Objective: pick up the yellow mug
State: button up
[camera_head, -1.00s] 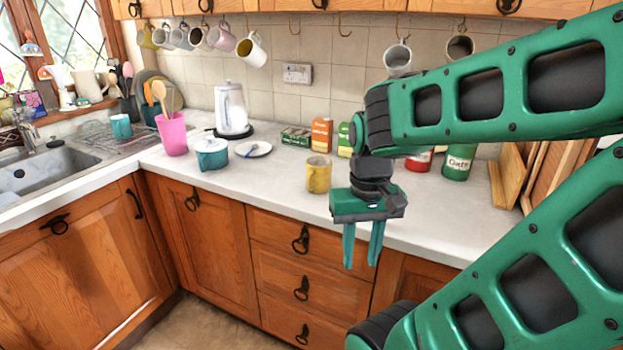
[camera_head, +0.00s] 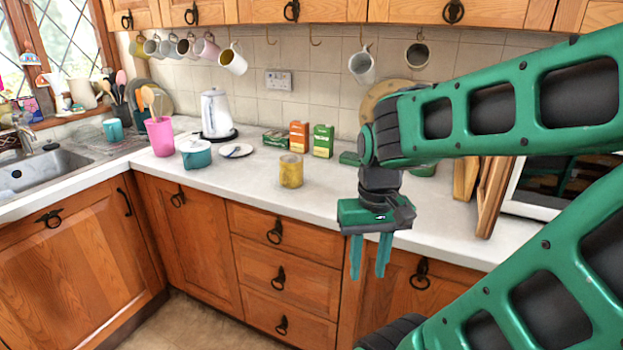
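A yellow mug (camera_head: 291,171) stands upright on the white countertop, near the middle of the view. Its handle is hard to make out. My gripper (camera_head: 369,275) hangs to the right of the mug and nearer to me, in front of the counter's front edge. Its two green fingers point down with a gap between them. It is open and empty, apart from the mug. Another mug with yellow on it (camera_head: 233,60) hangs from a hook under the wall cabinets.
A teal pot (camera_head: 196,154), a pink cup (camera_head: 161,137) with utensils and a white kettle (camera_head: 216,114) stand left of the mug. Orange (camera_head: 299,137) and green (camera_head: 323,141) boxes stand behind it. Wooden boards lean at right. Counter around the mug is clear.

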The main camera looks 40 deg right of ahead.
aim_at(291, 166)
jog(key=z, duration=0.55)
jog(key=i, duration=0.45)
jog(key=z, duration=0.05)
jog(key=k, duration=0.5)
jog(key=u, duration=1.7)
jog(key=i, duration=1.6)
jog(key=z, duration=0.05)
